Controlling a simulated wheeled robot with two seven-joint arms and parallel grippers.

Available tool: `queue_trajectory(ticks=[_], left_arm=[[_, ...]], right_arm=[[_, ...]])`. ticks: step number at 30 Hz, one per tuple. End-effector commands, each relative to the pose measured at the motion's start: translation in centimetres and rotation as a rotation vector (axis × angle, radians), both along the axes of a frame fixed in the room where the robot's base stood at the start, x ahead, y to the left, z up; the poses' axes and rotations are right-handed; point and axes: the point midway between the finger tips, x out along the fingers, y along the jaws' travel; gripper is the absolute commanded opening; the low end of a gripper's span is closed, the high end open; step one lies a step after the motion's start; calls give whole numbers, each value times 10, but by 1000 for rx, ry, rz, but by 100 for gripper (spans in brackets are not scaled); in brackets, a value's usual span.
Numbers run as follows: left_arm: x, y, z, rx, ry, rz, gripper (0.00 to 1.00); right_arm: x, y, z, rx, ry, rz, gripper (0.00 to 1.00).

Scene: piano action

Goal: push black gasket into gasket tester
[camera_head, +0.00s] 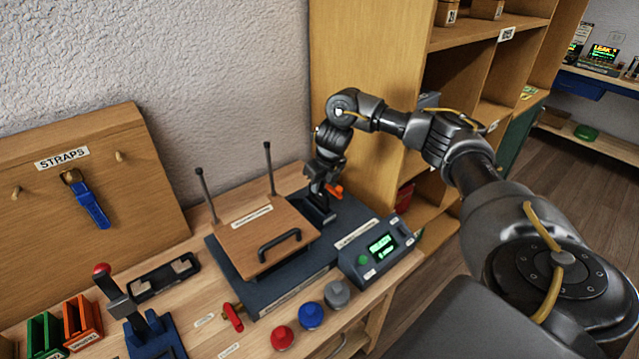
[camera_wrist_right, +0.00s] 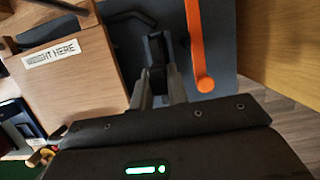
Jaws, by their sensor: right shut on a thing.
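The gasket tester looks to be the dark blue base (camera_head: 285,292) with a wooden plate (camera_head: 262,238), a black handle and two upright rods. My right gripper (camera_head: 318,208) points down at the base's right end, beside the wooden plate. In the wrist view my right gripper (camera_wrist_right: 158,92) is shut on a dark piece (camera_wrist_right: 157,76), likely the black gasket, mostly hidden between the fingers. An orange lever (camera_wrist_right: 200,50) is just to the right of the fingers; it also shows in the head view (camera_head: 334,191). I cannot tell how far the gasket is seated. My left gripper is not in view.
A control box (camera_head: 376,252) with a green display stands at the front right. Red, blue and grey knobs (camera_head: 310,315) sit at the bench front. A wooden shelf unit (camera_head: 365,60) rises close behind my right arm. A straps board (camera_head: 75,195) leans at left.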

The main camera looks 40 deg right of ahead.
Motion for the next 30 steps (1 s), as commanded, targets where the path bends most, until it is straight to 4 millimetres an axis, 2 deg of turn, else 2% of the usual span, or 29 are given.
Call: queue_trajectory(ticks=[7, 30], left_arm=[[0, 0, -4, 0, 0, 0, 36], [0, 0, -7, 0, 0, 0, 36]], right_arm=[[0, 0, -7, 0, 0, 0, 0], [0, 0, -11, 0, -1, 0, 0]])
